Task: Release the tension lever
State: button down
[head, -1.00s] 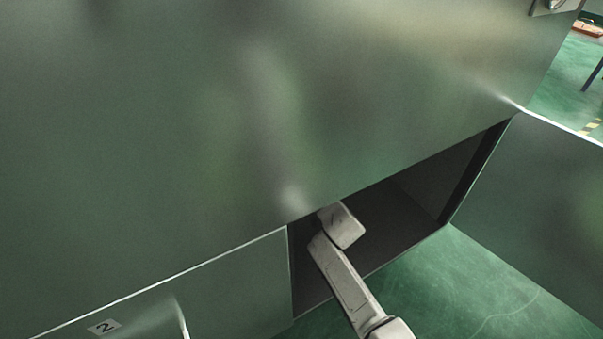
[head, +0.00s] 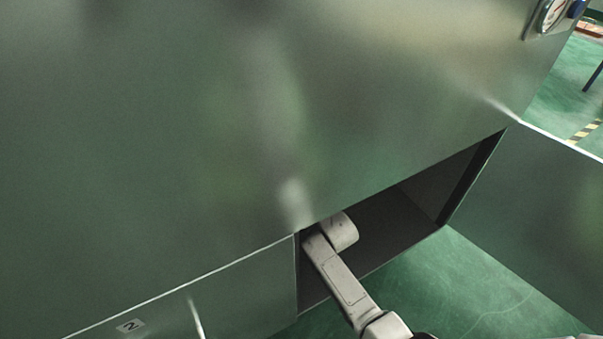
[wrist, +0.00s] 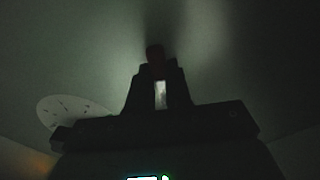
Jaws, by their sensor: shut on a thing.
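My arm reaches into a dark open compartment (head: 400,210) under a large metal cabinet (head: 230,130) in the head view; my gripper is hidden there. In the dim wrist view my gripper (wrist: 158,70) is a dark shape with its fingers close together. They are shut on a small dark reddish piece (wrist: 155,52), seen at the fingertips, which appears to be the tension lever's end. The rest of the lever is hidden or too dark to make out. A pale plain surface lies beyond the fingertips.
In the wrist view a pale round plate with dark marks (wrist: 72,112) is at the left. In the head view an open door panel (head: 540,190) stands right of the opening. A gauge (head: 552,14) sits top right. Green floor shows below.

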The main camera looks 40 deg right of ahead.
jog(key=shift+w+a+r+m+p, duration=0.1)
jog(key=shift+a+r+m+p, duration=0.3)
jog(key=shift+m, duration=1.25)
jog(key=shift+w+a+r+m+p, duration=0.1)
jog(key=shift+a+r+m+p, duration=0.3)
jog(key=shift+m, duration=1.3)
jog(key=shift+w+a+r+m+p, duration=0.15)
jog(key=shift+r+m, duration=0.45)
jog(key=shift+m, duration=1.05)
jog(key=shift+s+r, duration=0.1)
jog(key=c, duration=1)
grip_release()
jog(key=shift+c, duration=0.2)
jog(key=p+v, duration=0.1)
jog(key=v, duration=1)
jog(key=shift+p, duration=0.35)
